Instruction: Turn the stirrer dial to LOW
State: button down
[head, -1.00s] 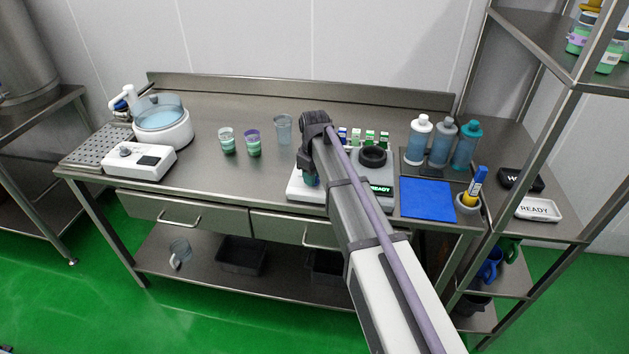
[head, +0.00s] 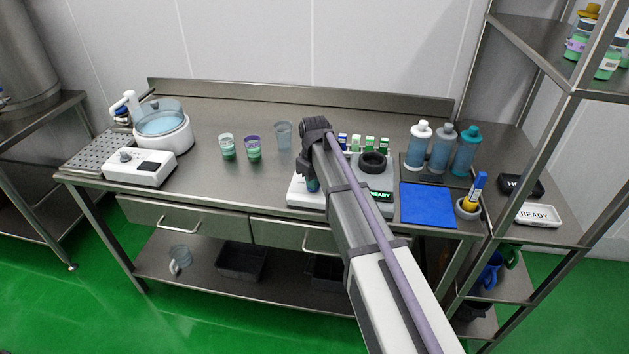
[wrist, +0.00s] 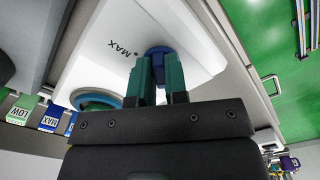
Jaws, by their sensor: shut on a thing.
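The white stirrer unit (head: 300,195) stands on the steel table, partly hidden by my arm in the head view. Its lit green panel (head: 381,195) reads READY. In the wrist view, the blue dial (wrist: 158,50) sits on the unit's white face (wrist: 95,50), beside a small dot and a printed MAX (wrist: 118,48) seen upside down. My gripper (wrist: 157,68) has its teal fingers closed around the dial. The fingers cover part of the dial, and I cannot tell its pointer setting. No LOW mark is visible on the white face.
Small green and blue labelled blocks (head: 370,143) stand behind the unit. Several bottles (head: 441,148) and a blue mat (head: 428,205) are to its right. Cups (head: 253,148) stand to the left, with a white device (head: 140,168) further left. The middle left of the table is clear.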

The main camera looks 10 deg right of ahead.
jog(key=m, duration=0.5)
jog(key=shift+a+m, duration=0.15)
jog(key=shift+m, duration=0.15)
jog(key=m, duration=0.5)
jog(key=shift+a, duration=0.1)
jog(key=shift+m, duration=0.3)
jog(key=c, duration=1.1)
grip_release()
jog(key=shift+c, duration=0.2)
notch_tip(320, 180, up, 11)
jog(key=p, duration=1)
jog(key=shift+p, duration=0.4)
